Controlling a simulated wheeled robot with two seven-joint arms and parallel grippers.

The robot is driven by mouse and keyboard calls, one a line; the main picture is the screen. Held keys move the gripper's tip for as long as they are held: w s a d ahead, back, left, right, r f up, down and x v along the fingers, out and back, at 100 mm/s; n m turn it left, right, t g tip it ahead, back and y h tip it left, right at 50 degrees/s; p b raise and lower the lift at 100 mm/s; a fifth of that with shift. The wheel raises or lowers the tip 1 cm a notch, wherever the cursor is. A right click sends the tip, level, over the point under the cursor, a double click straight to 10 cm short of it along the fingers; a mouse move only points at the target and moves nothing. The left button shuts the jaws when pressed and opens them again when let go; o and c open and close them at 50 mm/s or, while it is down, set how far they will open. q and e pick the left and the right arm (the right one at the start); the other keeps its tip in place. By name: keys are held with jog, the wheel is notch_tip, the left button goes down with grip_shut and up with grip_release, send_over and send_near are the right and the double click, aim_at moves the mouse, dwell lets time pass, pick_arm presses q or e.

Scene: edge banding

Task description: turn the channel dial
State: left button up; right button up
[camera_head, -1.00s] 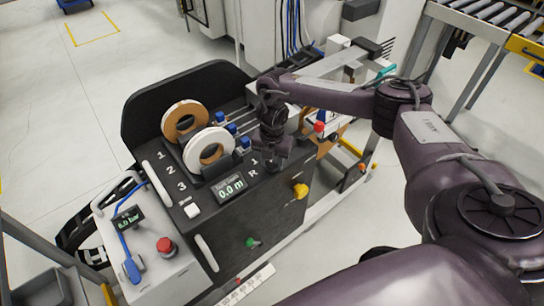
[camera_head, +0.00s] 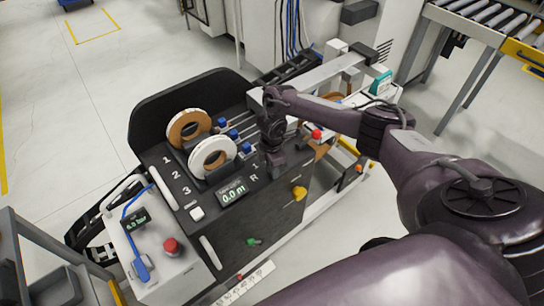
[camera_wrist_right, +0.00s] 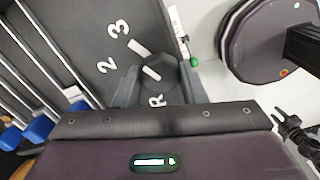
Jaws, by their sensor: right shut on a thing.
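The channel dial (camera_wrist_right: 160,68) is a dark knob on the black top panel, seen between the fingers in the right wrist view. My right gripper (camera_wrist_right: 157,74) is shut on it; the gripper also shows in the head view (camera_head: 273,167), pointing down at the panel and hiding the dial there. White marks 2 and 3 and an R (camera_wrist_right: 155,100) lie around the dial in the wrist view. A white bar (camera_wrist_right: 137,47) lies beside it; I cannot tell if it is a pointer. My left gripper is not in view.
Two tape reels (camera_head: 212,158) stand left of the gripper, near several blue knobs (camera_head: 233,134). A display (camera_head: 232,193) reads 0.0 m. A red button (camera_head: 171,246) is at the lower left.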

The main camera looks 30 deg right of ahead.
jog(key=shift+r+m, duration=0.1)
jog(key=shift+m, duration=0.5)
jog(key=shift+w+p, duration=0.1)
jog(key=shift+p, duration=0.2)
jog(key=o, duration=1)
notch_tip(320, 180, up, 8)
jog(key=shift+f, duration=0.1)
